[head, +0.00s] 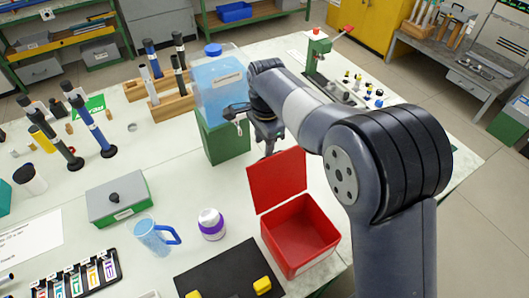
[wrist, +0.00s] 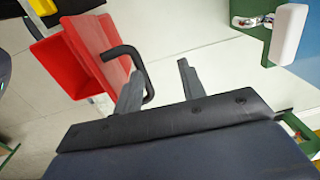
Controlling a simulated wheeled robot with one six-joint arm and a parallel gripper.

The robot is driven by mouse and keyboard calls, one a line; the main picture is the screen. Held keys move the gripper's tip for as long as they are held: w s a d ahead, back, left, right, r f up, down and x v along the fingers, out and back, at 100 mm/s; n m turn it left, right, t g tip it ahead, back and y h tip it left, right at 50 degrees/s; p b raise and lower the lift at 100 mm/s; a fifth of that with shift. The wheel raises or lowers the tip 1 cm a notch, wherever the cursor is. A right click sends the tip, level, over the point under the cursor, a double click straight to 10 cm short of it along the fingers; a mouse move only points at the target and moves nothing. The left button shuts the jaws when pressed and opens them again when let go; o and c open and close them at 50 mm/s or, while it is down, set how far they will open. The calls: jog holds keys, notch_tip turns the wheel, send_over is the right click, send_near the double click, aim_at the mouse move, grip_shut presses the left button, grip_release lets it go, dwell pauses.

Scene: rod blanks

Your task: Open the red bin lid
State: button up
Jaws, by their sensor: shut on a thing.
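The red bin (head: 316,262) stands near the front edge of the table, open at the top, and looks empty inside. Its red lid (head: 277,180) is swung up on the far side of the bin, standing roughly upright. In the wrist view the lid (wrist: 92,42) has a black bar handle (wrist: 124,50). My gripper (head: 268,148) is behind the lid in the head view, its fingers partly hidden.
A water tank (head: 218,88) on a green block (head: 222,143) stands close left of my gripper. A white-and-purple jar (head: 211,224), a blue mug (head: 153,238) and a black mat (head: 222,278) with yellow blocks are left of the bin. My arm crosses the right side.

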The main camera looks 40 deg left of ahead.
notch_tip(320, 180, up, 7)
jog(key=shift+d+f+b, duration=0.15)
jog(key=shift+d+b, duration=0.1)
jog(key=shift+b, duration=0.15)
jog(key=shift+s, duration=0.1)
notch_tip(320, 180, down, 7)
jog(key=p, duration=0.1)
jog(key=shift+a, duration=0.25)
jog(key=shift+w+r, duration=0.25)
